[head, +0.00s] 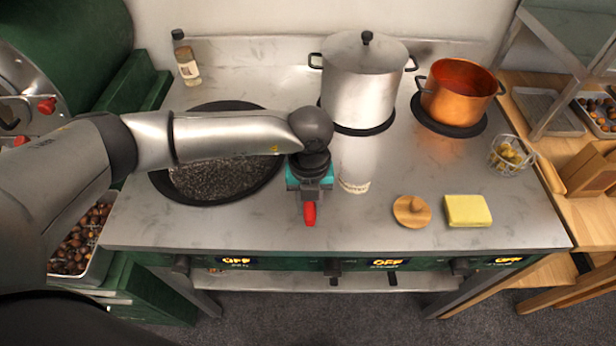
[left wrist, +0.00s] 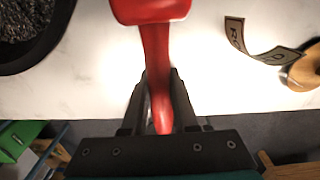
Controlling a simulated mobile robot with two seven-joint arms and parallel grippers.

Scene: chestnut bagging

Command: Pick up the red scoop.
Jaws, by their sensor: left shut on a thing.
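The red scoop (head: 310,213) shows in the head view just below my left gripper (head: 309,196), near the front edge of the metal counter. The gripper and wrist hide most of it in that view. In the left wrist view the red scoop (left wrist: 157,60) runs down between the two dark fingers of my left gripper (left wrist: 160,105), its wide end toward the top of the picture. The fingers are shut on its handle. I cannot tell whether the scoop touches the counter. My right gripper is in neither view.
A black pan of dark grains (head: 274,168) lies left of the gripper. A steel pot (head: 364,85) and copper pot (head: 457,95) stand behind.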

